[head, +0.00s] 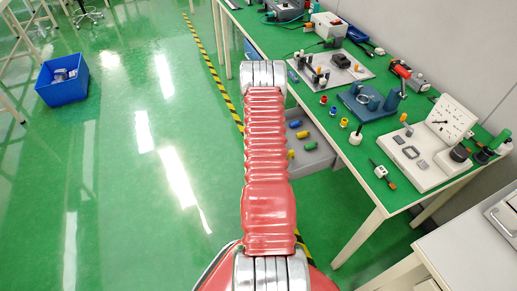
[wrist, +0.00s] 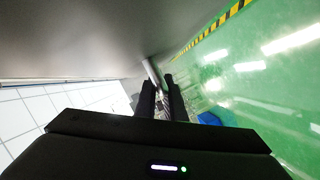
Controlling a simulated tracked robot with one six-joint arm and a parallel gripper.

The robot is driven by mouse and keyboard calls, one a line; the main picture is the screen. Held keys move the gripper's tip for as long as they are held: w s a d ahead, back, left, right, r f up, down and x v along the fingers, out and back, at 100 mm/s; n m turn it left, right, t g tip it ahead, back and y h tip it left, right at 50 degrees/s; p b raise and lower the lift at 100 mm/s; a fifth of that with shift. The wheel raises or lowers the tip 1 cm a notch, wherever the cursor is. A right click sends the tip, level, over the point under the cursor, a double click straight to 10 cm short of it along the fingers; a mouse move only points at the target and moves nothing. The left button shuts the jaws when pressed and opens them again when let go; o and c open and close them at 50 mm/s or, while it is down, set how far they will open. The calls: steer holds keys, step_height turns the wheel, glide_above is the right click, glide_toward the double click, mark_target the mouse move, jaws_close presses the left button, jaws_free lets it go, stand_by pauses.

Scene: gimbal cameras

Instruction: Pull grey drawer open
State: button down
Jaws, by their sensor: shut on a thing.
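The grey drawer (head: 322,157) stands out from under the green-topped table in the head view, with its inside showing. Several blue, yellow and green pieces lie in it. My red arm hides its left side and front. In the wrist view, a smooth grey face (wrist: 75,40), which looks like the drawer front, fills the upper left. My gripper (wrist: 161,88) has its two dark fingers close together around a thin light bar, the drawer handle (wrist: 151,70). The grip itself is partly dark and hard to see. In the head view my gripper is hidden behind the arm.
The table (head: 345,135) carries several tools, fixtures and small parts. A blue bin (head: 62,88) stands on the green floor at the left. Yellow-black tape (head: 205,60) runs along the floor by the table.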

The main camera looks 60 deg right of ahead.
steer(key=shift+a+f, duration=0.25)
steer(key=shift+a, duration=0.1)
steer(key=c, duration=2.1)
jaws_free()
steer(key=shift+r, duration=0.1)
